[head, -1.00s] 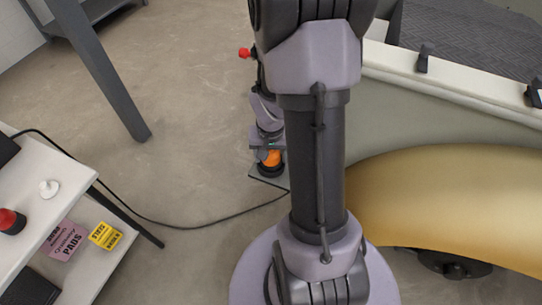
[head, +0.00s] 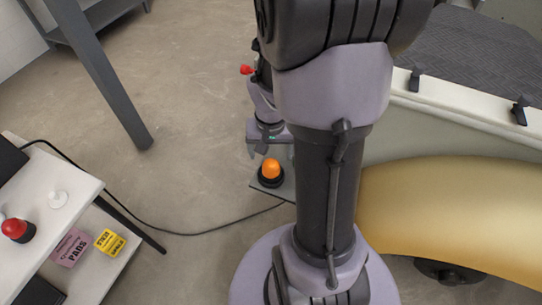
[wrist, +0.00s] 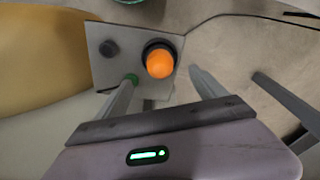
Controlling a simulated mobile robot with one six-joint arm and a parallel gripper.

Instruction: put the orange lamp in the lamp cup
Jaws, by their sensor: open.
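The orange lamp (head: 271,168) sits upright in a round black cup (head: 270,182) on a grey plate near the floor. In the wrist view the orange lamp (wrist: 159,64) is inside the dark ring of the cup (wrist: 149,47), roughly centred, on the plate (wrist: 111,70). My gripper (head: 270,155) is open and empty, with its fingers spread, just behind and above the lamp in the head view. In the wrist view my gripper (wrist: 163,76) has its fingers to either side, apart from the lamp. How deep the lamp sits is hidden.
The plate also bears a dark knob (wrist: 109,48) and a small green piece (wrist: 131,79) beside the left finger. A cable (head: 190,233) runs along the floor. A white table (head: 62,190) with a red-topped item stands left. A gold curved shell (head: 455,210) is right.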

